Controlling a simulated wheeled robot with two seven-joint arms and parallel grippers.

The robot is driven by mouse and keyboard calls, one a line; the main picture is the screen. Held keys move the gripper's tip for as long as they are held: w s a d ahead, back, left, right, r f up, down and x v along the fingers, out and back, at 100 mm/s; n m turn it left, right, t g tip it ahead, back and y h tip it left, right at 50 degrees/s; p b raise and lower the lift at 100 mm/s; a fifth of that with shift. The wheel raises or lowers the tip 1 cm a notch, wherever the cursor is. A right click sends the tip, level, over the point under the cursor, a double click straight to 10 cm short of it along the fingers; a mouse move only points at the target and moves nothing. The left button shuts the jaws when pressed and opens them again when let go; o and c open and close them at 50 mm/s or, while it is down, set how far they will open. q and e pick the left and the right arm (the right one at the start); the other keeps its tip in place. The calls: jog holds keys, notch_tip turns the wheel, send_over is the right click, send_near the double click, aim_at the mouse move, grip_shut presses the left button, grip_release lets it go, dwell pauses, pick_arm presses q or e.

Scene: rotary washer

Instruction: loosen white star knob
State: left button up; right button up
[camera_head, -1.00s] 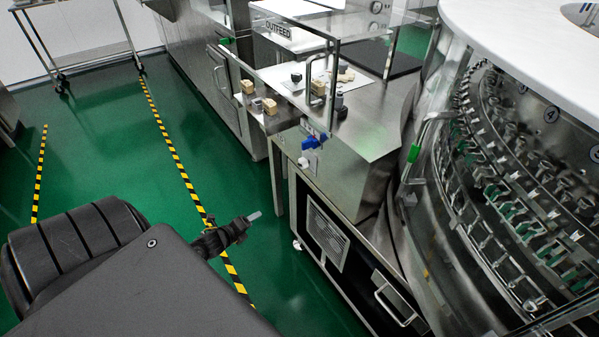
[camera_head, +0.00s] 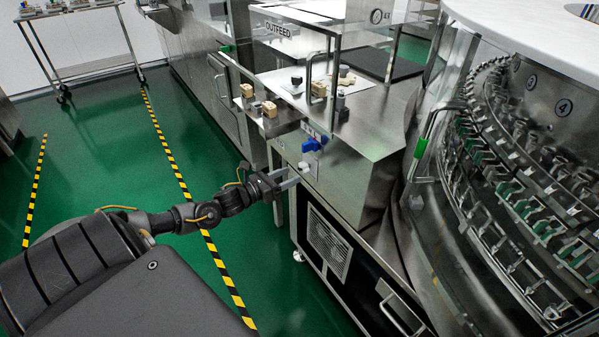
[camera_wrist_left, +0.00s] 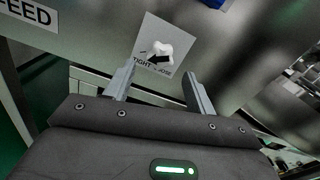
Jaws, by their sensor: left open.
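The white star knob (camera_head: 304,167) is on the side panel of the steel outfeed housing (camera_head: 350,185), below a blue knob (camera_head: 312,145). In the left wrist view the white star knob (camera_wrist_left: 163,49) sits on a light square label with partly readable lettering and a black arrow. My left gripper (camera_head: 290,178) is open, its fingers pointing at the panel just left of and below the knob. In the wrist view the two fingers of the left gripper (camera_wrist_left: 160,76) are spread and empty, with the knob beyond and between them, apart from both. My right gripper is not in view.
A vented lower cabinet (camera_head: 328,240) sits below. Green floor at left is open, with striped tape (camera_head: 165,135).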

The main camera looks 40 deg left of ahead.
aim_at(301, 171)
pick_arm(q)
jog(key=x, duration=0.4)
jog(key=shift+w, duration=0.3)
jog(key=shift+w+d, duration=0.1)
jog(key=shift+w, duration=0.1)
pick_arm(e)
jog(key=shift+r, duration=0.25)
pick_arm(q)
jog(key=c, duration=1)
jog(key=shift+o, duration=0.2)
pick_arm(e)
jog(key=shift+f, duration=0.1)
